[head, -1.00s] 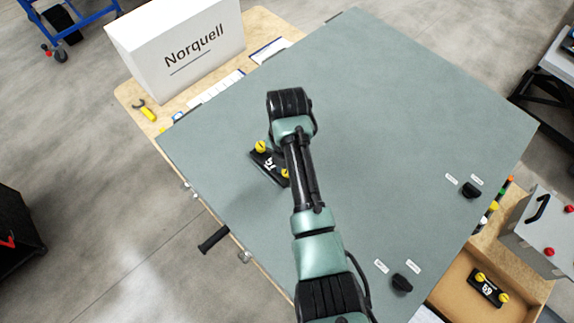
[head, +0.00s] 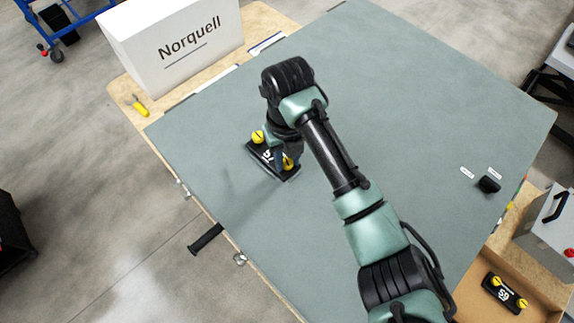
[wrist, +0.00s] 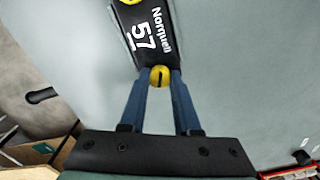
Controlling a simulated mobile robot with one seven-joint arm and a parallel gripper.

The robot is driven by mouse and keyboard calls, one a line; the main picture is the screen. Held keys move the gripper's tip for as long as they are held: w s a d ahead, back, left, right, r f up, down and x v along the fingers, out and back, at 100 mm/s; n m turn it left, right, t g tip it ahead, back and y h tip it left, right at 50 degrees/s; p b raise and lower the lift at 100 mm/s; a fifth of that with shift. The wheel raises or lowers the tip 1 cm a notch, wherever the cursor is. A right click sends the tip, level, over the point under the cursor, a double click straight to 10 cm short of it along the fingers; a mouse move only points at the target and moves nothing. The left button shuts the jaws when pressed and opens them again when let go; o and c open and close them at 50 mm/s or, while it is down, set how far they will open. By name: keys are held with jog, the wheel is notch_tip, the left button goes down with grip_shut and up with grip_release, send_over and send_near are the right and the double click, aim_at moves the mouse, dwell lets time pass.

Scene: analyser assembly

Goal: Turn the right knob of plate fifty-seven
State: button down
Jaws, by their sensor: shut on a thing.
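Plate fifty-seven (head: 262,156) is a black plate with white print and two yellow knobs, on the grey-green panel (head: 400,110). Its left knob (head: 258,137) is free in the head view. My gripper (head: 287,163) is at the right knob (head: 289,164), its blue fingers either side of it. In the wrist view my gripper (wrist: 160,80) is shut on this slotted round knob (wrist: 160,76), at the near end of the plate (wrist: 143,38). The other knob (wrist: 130,1) is cut off by the wrist view's top edge.
A box marked Norquell (head: 175,45) and yellow-handled pliers (head: 140,107) lie beyond the panel at upper left. A black handle (head: 205,238) juts from the panel's near left edge. Plate 59 (head: 504,293) lies in a tray at lower right. A black panel knob (head: 489,184) sits at the right.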

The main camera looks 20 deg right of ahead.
aim_at(286, 162)
jog(key=shift+s+d+f+n+b, duration=0.1)
jog(key=shift+f+n+b, duration=0.35)
jog(key=shift+b, duration=1.2)
jog(key=shift+s+f+n+b, duration=0.1)
jog(key=shift+n+b, duration=0.55)
jog(key=shift+b, duration=1.45)
jog(key=shift+w+r+n+b, duration=0.1)
jog(key=shift+r+n+b, duration=0.35)
jog(key=shift+b, duration=0.3)
jog(key=c, duration=0.6)
grip_release()
jog(key=shift+w+f, duration=0.1)
jog(key=shift+w, duration=0.05)
notch_tip(286, 162, up, 13)
jog(key=b, duration=0.1)
jog(key=shift+b, duration=0.4)
